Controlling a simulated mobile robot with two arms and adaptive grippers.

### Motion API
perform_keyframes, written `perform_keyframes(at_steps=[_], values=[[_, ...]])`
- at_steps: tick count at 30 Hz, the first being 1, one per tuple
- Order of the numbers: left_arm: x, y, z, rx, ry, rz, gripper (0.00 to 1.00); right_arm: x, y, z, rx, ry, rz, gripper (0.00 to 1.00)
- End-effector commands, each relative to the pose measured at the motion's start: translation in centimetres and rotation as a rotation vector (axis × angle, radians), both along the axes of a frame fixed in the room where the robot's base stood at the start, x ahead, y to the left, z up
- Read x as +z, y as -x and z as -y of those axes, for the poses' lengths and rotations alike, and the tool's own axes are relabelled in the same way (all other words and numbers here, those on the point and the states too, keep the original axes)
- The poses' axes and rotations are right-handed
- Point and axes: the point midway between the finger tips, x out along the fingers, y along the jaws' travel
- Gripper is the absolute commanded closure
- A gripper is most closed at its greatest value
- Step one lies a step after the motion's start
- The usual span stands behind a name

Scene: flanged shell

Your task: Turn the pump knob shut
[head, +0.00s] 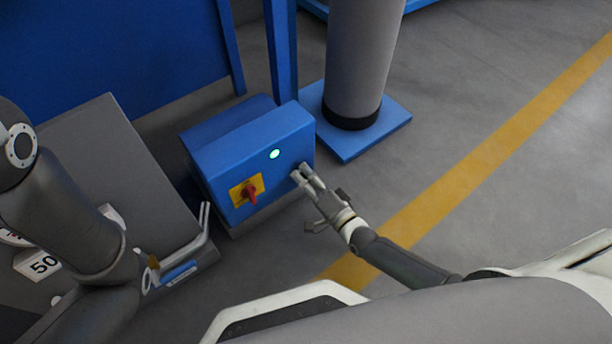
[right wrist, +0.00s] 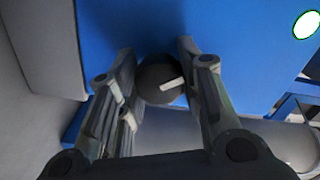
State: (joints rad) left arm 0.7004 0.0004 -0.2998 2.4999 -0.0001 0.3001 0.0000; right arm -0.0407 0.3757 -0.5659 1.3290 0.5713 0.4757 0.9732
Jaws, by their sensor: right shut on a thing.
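The pump knob (right wrist: 158,80) is a dark round knob with a white pointer mark, on the blue box face. In the right wrist view its mark points right and slightly up. My right gripper (right wrist: 157,62) has one finger on each side of the knob and is shut on it. In the head view my right gripper (head: 303,176) reaches the right part of the front of the blue pump box (head: 275,186), and its fingers hide the knob there. My left arm shows at the left of the head view, but its gripper does not show.
A red switch on a yellow plate (head: 247,190) and a lit green lamp (head: 275,154) are on the box front. A grey column (head: 361,50) on a blue base stands behind right. A grey cabinet (head: 105,150) stands at left. Floor to the right is clear.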

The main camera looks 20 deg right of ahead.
Motion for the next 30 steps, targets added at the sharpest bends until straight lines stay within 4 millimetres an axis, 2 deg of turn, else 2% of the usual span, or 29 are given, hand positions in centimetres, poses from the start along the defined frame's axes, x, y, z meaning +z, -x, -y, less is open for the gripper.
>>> perform_keyframes(at_steps=[15,30], values=[[-0.6,0.0,0.0,0.000,0.000,0.000,1.00,-0.2,0.1,0.1,0.000,-0.424,-0.156,0.90],[-1.1,0.0,0.0,0.000,0.000,0.000,1.00,-0.2,0.1,0.0,0.000,-0.607,-0.224,0.90]])
